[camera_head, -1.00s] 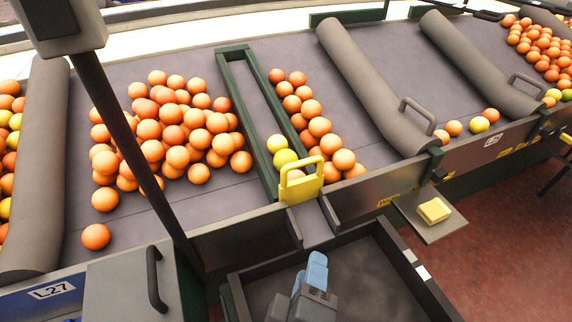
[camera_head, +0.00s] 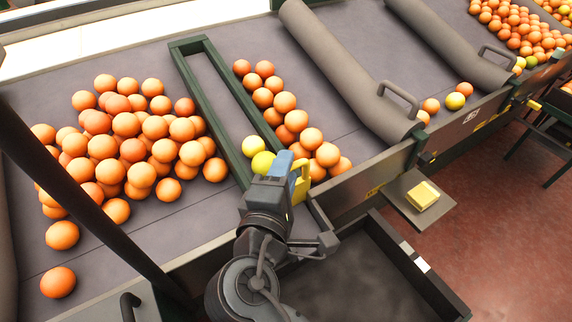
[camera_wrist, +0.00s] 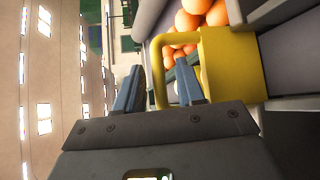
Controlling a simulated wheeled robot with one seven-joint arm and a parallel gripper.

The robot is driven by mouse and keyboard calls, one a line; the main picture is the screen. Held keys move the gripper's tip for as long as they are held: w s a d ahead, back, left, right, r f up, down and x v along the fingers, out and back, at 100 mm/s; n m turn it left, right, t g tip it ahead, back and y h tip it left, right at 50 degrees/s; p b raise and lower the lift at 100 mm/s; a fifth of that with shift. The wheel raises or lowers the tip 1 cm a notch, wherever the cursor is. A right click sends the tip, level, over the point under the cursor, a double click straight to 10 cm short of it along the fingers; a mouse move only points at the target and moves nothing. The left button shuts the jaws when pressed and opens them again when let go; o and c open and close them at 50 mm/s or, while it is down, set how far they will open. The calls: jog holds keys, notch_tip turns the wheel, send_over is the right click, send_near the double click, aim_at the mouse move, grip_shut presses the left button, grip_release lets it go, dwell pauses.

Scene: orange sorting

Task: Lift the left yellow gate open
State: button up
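The yellow gate (camera_head: 299,190) stands at the front end of a narrow green-framed lane (camera_head: 200,90), mostly hidden behind my gripper in the head view. Its yellow panel (camera_wrist: 232,65) and loop handle show large in the wrist view. My gripper (camera_wrist: 160,88) is at the handle with its two blue-grey fingers apart. One bar of the handle shows between the fingers. I cannot tell whether either finger touches it. In the head view my gripper (camera_head: 288,168) reaches up to the gate from the front. Two yellow fruits (camera_head: 257,154) sit in the lane just behind the gate.
Orange fruits lie in a heap (camera_head: 130,135) left of the lane and in a band (camera_head: 285,103) right of it. A dark open bin (camera_head: 350,285) is below the gate. A yellow block (camera_head: 423,196) lies on a small side plate. Grey padded dividers (camera_head: 345,70) cross the belt.

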jog(key=shift+w+d, duration=0.1)
jog(key=shift+w, duration=0.4)
jog(key=shift+f, duration=0.1)
grip_shut()
